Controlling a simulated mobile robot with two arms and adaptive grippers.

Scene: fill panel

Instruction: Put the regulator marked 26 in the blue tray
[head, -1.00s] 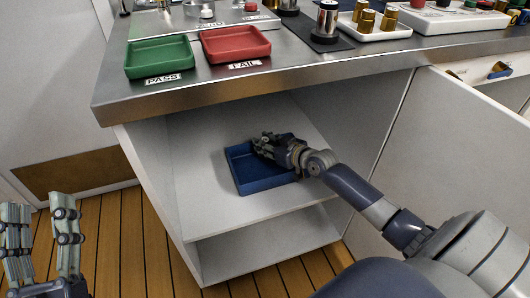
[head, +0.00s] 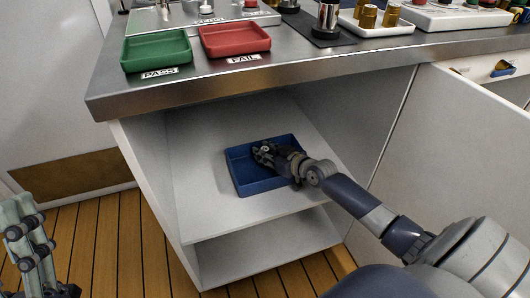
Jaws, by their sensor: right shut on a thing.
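The blue tray (head: 258,187) sits on the shelf inside the open cabinet. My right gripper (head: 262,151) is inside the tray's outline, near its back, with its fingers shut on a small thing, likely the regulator. That thing is almost wholly hidden by the fingers, and no number can be read on it. I cannot tell whether it touches the tray floor. My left gripper (head: 28,235) is at the lower left above the wooden floor, empty, its fingers apart and seen partly edge-on.
The metal counter edge (head: 280,78) overhangs the shelf (head: 205,205). A green tray (head: 157,50) marked PASS and a red tray (head: 234,41) marked FAIL stand on the counter. The open cabinet door (head: 455,150) is to the right of my arm.

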